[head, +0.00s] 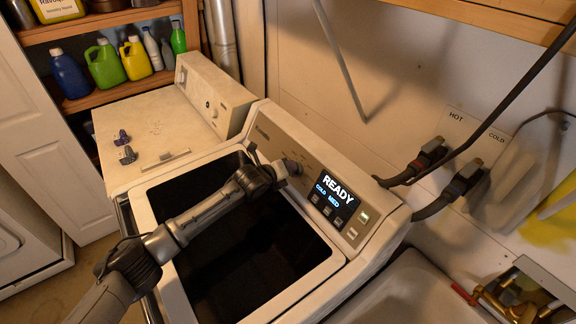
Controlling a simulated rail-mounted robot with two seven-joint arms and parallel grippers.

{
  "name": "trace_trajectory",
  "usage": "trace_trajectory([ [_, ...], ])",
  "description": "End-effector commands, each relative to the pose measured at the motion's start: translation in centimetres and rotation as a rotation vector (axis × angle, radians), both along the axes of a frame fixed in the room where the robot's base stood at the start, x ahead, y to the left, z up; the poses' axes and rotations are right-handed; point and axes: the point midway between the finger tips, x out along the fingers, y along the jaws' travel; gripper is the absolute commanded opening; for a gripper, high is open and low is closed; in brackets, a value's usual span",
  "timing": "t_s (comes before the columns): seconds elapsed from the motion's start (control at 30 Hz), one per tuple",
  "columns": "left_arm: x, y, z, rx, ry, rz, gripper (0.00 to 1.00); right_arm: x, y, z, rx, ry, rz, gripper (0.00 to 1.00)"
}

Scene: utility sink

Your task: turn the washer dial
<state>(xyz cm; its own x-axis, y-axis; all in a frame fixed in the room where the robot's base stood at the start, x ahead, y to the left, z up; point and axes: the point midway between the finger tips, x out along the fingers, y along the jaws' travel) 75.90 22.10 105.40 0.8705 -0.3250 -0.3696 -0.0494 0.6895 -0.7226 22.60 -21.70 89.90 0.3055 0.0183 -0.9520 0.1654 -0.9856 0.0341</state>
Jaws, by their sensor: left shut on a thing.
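The washer (352,262) stands in the middle of the head view, with a dark lid on top and a slanted control panel at the back. Its screen (336,192) reads READY, COLD and MED. The washer dial (292,167) is a round grey knob on the panel, left of the screen, and is partly hidden. My left arm reaches in from the lower left across the lid. My left gripper (279,170) is at the dial and shut on it; its fingertips are small and hard to make out. My right gripper is not in view.
A second white machine (150,125) stands to the left, with two small dark objects on its top. Shelves with several bottles (105,65) are behind it. Hoses and taps (432,155) are on the wall at the right. A sink (420,290) is at lower right.

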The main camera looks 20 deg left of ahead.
Motion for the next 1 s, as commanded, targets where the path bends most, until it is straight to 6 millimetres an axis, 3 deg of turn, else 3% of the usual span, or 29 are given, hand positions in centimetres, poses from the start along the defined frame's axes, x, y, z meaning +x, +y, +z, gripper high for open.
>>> trace_trajectory([
  [0.5, 0.0, 0.1, 0.1, -0.35, 0.239, 0.251, 0.0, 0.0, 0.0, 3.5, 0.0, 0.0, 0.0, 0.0],
  [1.0, -0.1, 0.1, -0.2, -0.65, 0.443, 0.466, 0.0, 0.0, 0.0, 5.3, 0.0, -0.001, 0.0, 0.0],
])
